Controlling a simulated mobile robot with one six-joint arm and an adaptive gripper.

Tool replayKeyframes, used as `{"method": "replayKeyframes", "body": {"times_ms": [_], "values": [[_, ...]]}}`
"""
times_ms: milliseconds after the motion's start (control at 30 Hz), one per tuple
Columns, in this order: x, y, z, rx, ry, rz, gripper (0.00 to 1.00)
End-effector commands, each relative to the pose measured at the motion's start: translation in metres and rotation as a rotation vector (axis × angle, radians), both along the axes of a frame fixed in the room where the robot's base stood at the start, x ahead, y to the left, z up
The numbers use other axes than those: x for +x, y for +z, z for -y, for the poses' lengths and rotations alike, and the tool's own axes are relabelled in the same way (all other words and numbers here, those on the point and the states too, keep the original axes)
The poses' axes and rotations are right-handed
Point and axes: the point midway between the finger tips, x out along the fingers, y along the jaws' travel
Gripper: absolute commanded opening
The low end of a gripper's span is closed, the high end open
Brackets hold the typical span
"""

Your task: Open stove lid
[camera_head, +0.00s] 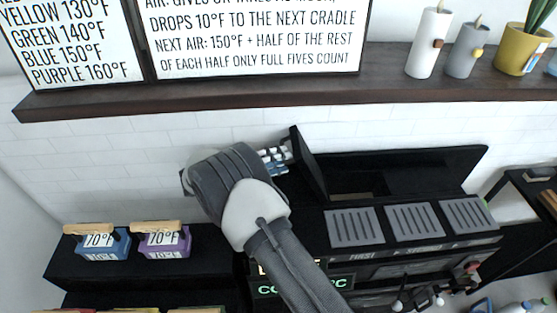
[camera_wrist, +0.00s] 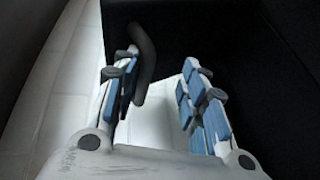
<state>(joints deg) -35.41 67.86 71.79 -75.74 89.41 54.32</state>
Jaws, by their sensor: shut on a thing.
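The black stove (camera_head: 400,262) stands against the white wall, right of centre in the head view. A black lid panel (camera_head: 312,165) is tilted steeply up at its left end, beside a dark open recess (camera_head: 355,181). My gripper (camera_head: 279,158) is just left of this panel, partly hidden behind my wrist. In the wrist view, a dark curved handle (camera_wrist: 144,52) lies between my blue-padded fingers, close against the left one. The handle's join to the lid is not clear.
Three grey grates (camera_head: 414,222) lie on the stove's front. A dark shelf (camera_head: 240,93) with signs, candles and a yellow pot (camera_head: 520,48) runs above. Blue (camera_head: 103,245) and purple (camera_head: 162,242) boxes with wooden tops sit on a black stand at left.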

Motion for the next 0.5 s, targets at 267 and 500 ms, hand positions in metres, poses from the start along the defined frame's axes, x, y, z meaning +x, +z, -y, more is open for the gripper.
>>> {"method": "replayKeyframes", "body": {"times_ms": [267, 500], "values": [[-0.016, 0.002, -0.033, 0.002, 0.003, -0.006, 0.32], [-0.036, 0.012, -0.078, 0.001, 0.002, -0.001, 0.32]]}}
